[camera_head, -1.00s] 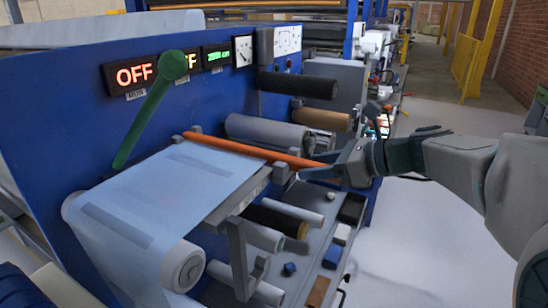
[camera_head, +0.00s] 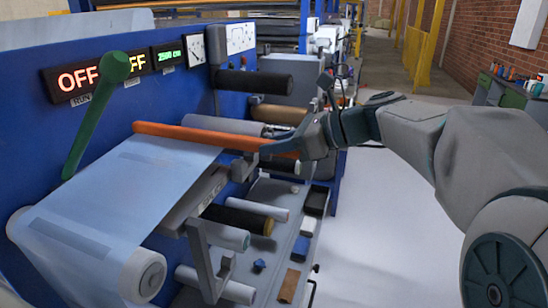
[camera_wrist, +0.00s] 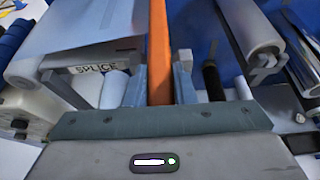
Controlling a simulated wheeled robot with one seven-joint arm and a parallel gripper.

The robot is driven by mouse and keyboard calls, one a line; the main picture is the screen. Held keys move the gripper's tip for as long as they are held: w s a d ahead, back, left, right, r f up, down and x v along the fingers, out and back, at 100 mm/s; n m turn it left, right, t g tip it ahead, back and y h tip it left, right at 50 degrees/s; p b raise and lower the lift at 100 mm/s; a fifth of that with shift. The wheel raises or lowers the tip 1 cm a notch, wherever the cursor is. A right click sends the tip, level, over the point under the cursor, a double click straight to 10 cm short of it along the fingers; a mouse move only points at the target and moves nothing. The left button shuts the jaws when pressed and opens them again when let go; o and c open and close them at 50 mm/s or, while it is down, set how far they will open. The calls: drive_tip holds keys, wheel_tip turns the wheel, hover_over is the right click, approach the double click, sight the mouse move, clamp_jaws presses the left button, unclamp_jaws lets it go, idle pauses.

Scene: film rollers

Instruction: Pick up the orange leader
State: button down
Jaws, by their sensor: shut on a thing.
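The orange leader (camera_head: 215,138) is a long orange bar in the head view, lying along the edge of a pale translucent film sheet (camera_head: 140,170) beside the blue machine panel. My gripper (camera_head: 303,146) is at its right end, shut on it. In the wrist view the leader (camera_wrist: 159,45) runs lengthwise between my two fingers (camera_wrist: 160,88). Grey brackets stand beside the bar, one of them close to my fingers (camera_head: 272,160). I cannot tell exactly how far the bar is clear of them. Its right tip is hidden by my gripper.
A splice table (camera_wrist: 95,68) lies beside the bar in the wrist view. Dark, brown and grey rollers (camera_head: 255,82) stick out beyond it. A green lever (camera_head: 90,120) rises at the left. Loose blocks lie on a lower shelf (camera_head: 250,250). The floor at right is clear.

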drive_tip(key=s+a+r+v, duration=0.1)
drive_tip(key=r+v, duration=0.1)
drive_tip(key=v, duration=1.1)
drive_tip(key=shift+b, duration=0.3)
drive_tip(key=shift+s+d+r, duration=0.1)
drive_tip(key=shift+s+r, duration=0.05)
drive_tip(key=shift+r, duration=0.1)
wheel_tip(320, 180, up, 5)
drive_tip(key=p, duration=0.5)
drive_tip(key=shift+f+p, duration=0.15)
drive_tip(key=shift+p, duration=0.15)
